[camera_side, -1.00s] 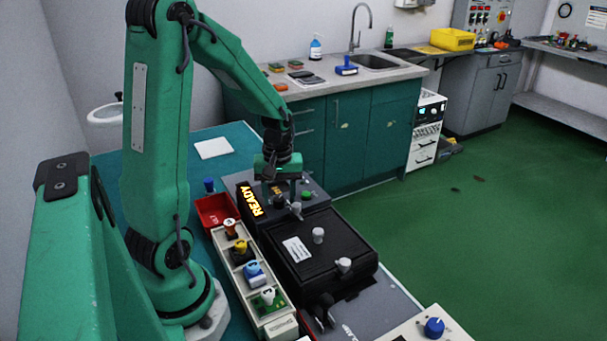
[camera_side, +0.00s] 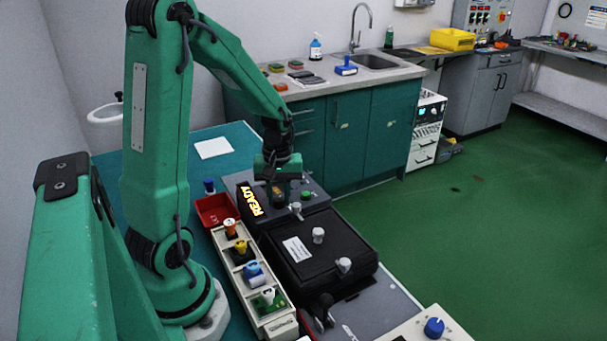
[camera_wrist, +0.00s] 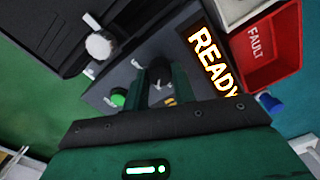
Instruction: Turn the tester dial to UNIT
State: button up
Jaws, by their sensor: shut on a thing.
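The tester (camera_side: 318,190) is a dark grey box with a lit orange READY display (camera_side: 251,200), a green button (camera_side: 306,195) and a white-tipped toggle (camera_side: 296,209). My gripper (camera_side: 278,193) is lowered over its panel. In the wrist view, my gripper (camera_wrist: 164,80) has its two green fingers closed on either side of the black tester dial (camera_wrist: 160,70). The fingers and hand hide part of the dial, and its pointer and printed labels are too small to read. In the side view the dial is mostly hidden beneath the fingers.
A black lidded fixture (camera_side: 330,262) with pale knobs stands in front of the tester. A red FAULT bin (camera_side: 213,210) and a cream rack (camera_side: 237,283) with several coloured units lie to the left. A blue knob (camera_side: 434,328) is at front right. A white sheet (camera_side: 214,148) lies behind.

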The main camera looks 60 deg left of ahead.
jog(key=shift+w+m, duration=0.2)
jog(key=shift+m, duration=0.3)
jog(key=m, duration=0.3)
jog(key=shift+m, duration=0.3)
jog(key=m, duration=0.4)
jog(key=shift+d+r+t, duration=0.1)
jog(key=shift+t, duration=0.2)
jog(key=m, duration=0.4)
jog(key=shift+d+m, duration=0.1)
jog(key=shift+m, duration=0.3)
jog(key=shift+s+m, duration=0.15)
jog(key=shift+m, duration=1.15)
jog(key=shift+s, duration=0.1)
jog(key=o, duration=1)
